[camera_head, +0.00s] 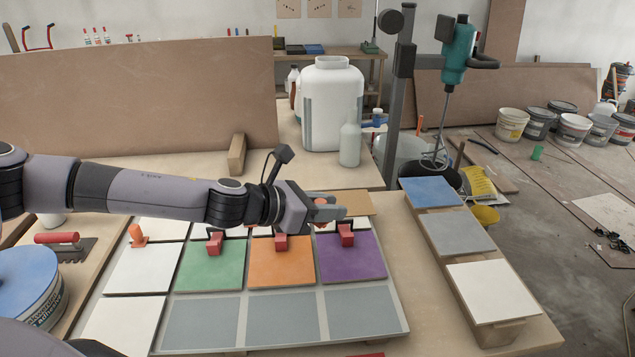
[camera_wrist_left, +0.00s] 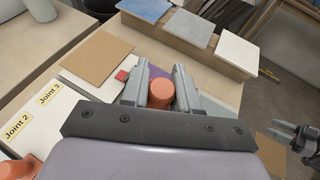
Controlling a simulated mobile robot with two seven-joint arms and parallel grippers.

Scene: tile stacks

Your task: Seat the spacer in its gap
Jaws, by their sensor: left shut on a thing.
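My left gripper (camera_head: 328,211) is shut on an orange spacer (camera_wrist_left: 160,92), whose round top shows between the two fingers in the left wrist view. It is held above the back row of the tile board (camera_head: 398,313), behind the purple tile (camera_head: 350,259). The spacer's lower end is hidden. Another orange spacer (camera_head: 138,236) stands at the left between white tiles. Red spacers stand at the back edges of the green (camera_head: 215,240), orange (camera_head: 281,241) and purple (camera_head: 346,234) tiles. Labels "Joint 2" (camera_wrist_left: 16,127) and "Joint 3" (camera_wrist_left: 48,96) show. My right gripper (camera_wrist_left: 284,134) is at the right; its opening is unclear.
A raised plank (camera_head: 455,248) with blue, grey and white tiles stands to the right. A tan tile (camera_head: 357,203) lies behind the board. A wooden block (camera_head: 237,154), a white jug (camera_head: 332,105) and a bottle (camera_head: 350,144) are farther back. A trowel (camera_head: 63,243) and bucket (camera_head: 28,285) are left.

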